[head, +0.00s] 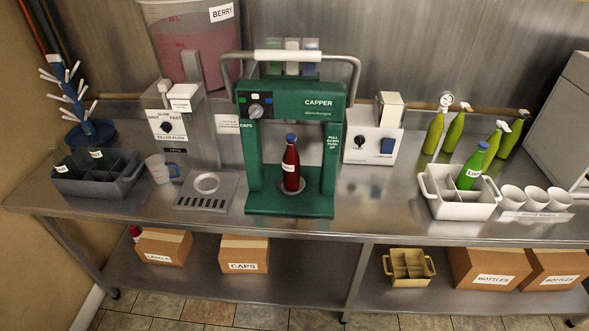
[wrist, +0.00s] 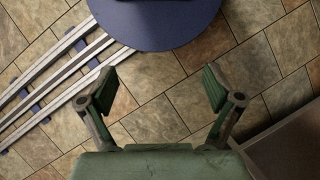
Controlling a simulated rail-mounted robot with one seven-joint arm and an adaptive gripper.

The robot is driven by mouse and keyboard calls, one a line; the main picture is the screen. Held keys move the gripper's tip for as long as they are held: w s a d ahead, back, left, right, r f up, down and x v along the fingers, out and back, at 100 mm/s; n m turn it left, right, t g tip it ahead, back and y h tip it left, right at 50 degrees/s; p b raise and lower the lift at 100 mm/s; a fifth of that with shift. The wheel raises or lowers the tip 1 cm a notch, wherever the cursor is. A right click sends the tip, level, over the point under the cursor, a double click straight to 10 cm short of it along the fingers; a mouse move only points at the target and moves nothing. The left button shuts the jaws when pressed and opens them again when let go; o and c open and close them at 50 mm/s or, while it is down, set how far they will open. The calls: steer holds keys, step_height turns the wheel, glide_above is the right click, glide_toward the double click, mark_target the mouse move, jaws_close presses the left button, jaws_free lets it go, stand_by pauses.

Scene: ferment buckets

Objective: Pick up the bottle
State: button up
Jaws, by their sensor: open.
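A dark red bottle (head: 291,168) with a blue cap and a white label stands upright on the round plate of the green capper (head: 262,203), between its two posts. A green bottle (head: 469,167) with a blue cap and a label stands in the white divided crate (head: 460,210) at the right. Several green bottles (head: 434,132) stand at the back right, against the wall. My gripper (wrist: 159,86) is open and empty in the wrist view, over the tiled floor. No bottle shows in the wrist view, and my gripper is not in the head view.
A grey divided crate (head: 110,186), a white-blue mug (head: 160,170) and a filler (head: 187,125) are left of the capper. White cups (head: 535,198) stand at the right. The lower shelf holds boxes (head: 244,253) and a tan crate (head: 408,268).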

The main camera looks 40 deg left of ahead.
steer(key=w+a+r+n+t+b, duration=0.1)
steer(key=w+a+r+t, duration=0.25)
steer(key=w+a, duration=0.55)
steer(key=n+t+y+b, duration=0.6)
steer(key=n+t+y, duration=0.3)
steer(key=n+y, duration=0.15)
glide_toward(293, 174)
steer(key=shift+y, duration=0.35)
steer(key=p+x, duration=0.1)
steer(key=x, duration=0.2)
steer(key=p+x, duration=0.1)
steer(key=x, duration=0.2)
steer(key=shift+w+a+f, duration=0.15)
steer(key=shift+w+f, duration=0.15)
steer(key=shift+f, duration=0.1)
steer(key=shift+w+a+f, duration=0.25)
steer(key=shift+a+f, duration=0.05)
steer(key=shift+a, duration=0.1)
steer(key=p+x, duration=0.2)
steer(key=x, duration=0.2)
steer(key=shift+w+a+r+p, duration=0.15)
steer(key=shift+w+a+p, duration=0.15)
steer(key=shift+w+p, duration=0.15)
steer(key=shift+w+a, duration=0.1)
steer(key=shift+a, duration=0.05)
jaws_close()
